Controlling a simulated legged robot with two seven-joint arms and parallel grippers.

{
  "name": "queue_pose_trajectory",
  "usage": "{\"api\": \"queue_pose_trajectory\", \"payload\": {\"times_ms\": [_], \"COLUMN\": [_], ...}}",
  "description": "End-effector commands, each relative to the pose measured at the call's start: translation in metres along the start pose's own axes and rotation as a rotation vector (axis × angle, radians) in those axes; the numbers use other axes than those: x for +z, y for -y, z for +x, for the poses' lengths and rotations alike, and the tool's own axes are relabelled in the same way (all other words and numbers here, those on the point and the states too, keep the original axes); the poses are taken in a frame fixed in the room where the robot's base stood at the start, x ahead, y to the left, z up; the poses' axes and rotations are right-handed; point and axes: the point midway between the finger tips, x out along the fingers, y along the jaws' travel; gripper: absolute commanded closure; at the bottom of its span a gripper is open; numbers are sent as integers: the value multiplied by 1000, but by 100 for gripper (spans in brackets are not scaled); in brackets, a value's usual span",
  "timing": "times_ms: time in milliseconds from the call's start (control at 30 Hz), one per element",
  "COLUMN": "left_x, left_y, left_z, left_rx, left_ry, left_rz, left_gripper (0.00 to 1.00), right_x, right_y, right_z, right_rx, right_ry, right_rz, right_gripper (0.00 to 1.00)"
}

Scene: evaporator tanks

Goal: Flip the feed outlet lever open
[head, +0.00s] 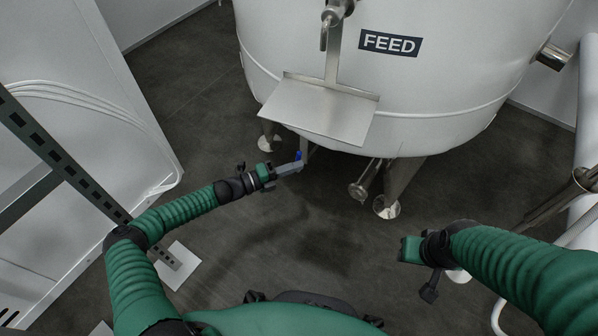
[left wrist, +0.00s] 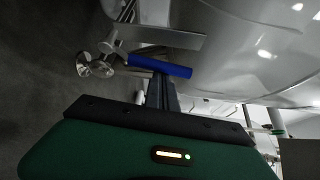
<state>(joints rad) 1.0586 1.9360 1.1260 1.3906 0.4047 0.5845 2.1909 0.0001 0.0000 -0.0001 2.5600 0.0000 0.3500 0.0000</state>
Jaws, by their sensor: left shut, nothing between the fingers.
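The white feed tank (head: 300,60) with a FEED label stands ahead in the head view. The blue lever (head: 299,156) shows as a small spot under the tank, below the metal shelf. It shows larger in the left wrist view (left wrist: 160,66) as a blue bar lying crosswise beyond the fingers. My left gripper (head: 301,166) is shut and empty, with its tips right at the lever; I cannot tell whether they touch. The fingers also show in the left wrist view (left wrist: 160,85). My right gripper (head: 405,250) is low on the right, apart from the tank; its fingers are not clearly visible.
A metal shelf (head: 318,110) juts from the tank above the lever. Tank legs (head: 402,180) and a capped pipe (head: 360,188) stand to the right of it. A slotted metal frame (head: 70,165) and white panel are at left. The dark floor (head: 290,220) between my arms is clear.

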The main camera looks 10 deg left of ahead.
Motion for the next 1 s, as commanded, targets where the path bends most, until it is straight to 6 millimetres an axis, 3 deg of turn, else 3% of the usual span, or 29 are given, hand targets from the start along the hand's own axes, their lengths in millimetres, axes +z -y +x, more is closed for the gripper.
{"api": "queue_pose_trajectory", "payload": {"times_ms": [400,1000], "left_x": [13,13], "left_y": [-1,0], "left_z": [-7,-8], "left_rx": [-78,-82], "left_ry": [3,6], "left_rz": [-138,-151], "left_gripper": [100,100], "right_x": [2,1], "right_y": [0,0], "right_z": [6,4], "right_rx": [0,0], "right_ry": [0,0], "right_rz": [0,0], "right_gripper": [64,64]}}
